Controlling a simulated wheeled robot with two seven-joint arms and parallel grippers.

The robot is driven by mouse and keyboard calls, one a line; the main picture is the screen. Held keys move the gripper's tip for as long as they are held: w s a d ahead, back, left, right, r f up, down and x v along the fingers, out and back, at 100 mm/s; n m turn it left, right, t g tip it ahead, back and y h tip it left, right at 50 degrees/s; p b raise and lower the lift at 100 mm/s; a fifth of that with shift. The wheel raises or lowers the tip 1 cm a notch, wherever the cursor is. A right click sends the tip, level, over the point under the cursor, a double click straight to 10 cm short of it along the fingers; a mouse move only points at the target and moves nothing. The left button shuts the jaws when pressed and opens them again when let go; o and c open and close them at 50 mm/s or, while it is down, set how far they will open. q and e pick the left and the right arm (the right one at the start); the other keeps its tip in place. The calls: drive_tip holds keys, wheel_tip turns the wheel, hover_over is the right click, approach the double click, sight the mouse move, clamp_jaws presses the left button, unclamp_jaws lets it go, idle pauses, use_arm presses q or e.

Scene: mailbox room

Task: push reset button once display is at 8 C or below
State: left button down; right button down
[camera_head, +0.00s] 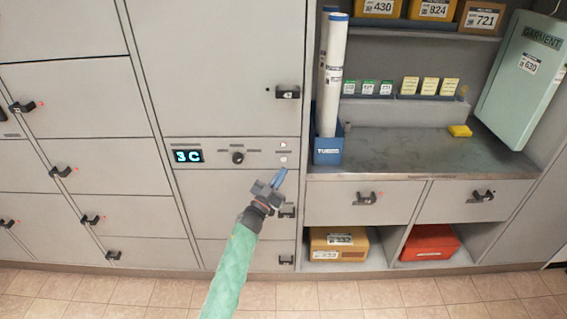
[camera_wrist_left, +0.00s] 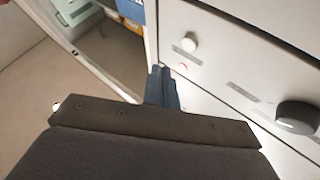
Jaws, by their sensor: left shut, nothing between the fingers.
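The display (camera_head: 188,156) on the locker's control strip reads 3 C in blue digits. To its right on the strip are a black knob (camera_head: 238,158) and a white round button (camera_head: 283,160) with a small red light above it. My left gripper (camera_head: 281,174) is shut and empty, its blue fingertips just below the button in the head view. In the left wrist view the shut fingers (camera_wrist_left: 162,82) are close to the panel, near the white button (camera_wrist_left: 190,43); I cannot tell whether they touch the panel. The knob (camera_wrist_left: 297,117) shows at the right there. My right gripper is not in view.
Grey lockers with black handles surround the strip. Right of it, a blue bin (camera_head: 328,150) holds white tubes on a metal counter (camera_head: 400,160). A yellow block (camera_head: 460,131) and a green garment box (camera_head: 520,75) are farther right. The tiled floor in front is clear.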

sight(284, 159)
use_arm(q)
drive_tip(key=w+b, duration=0.1)
drive_tip(key=w, duration=0.2)
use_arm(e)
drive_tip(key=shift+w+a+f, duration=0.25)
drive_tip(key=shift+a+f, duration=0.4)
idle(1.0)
use_arm(q)
drive_tip(key=shift+w, duration=0.2)
idle(0.4)
drive_tip(key=shift+w, duration=0.3)
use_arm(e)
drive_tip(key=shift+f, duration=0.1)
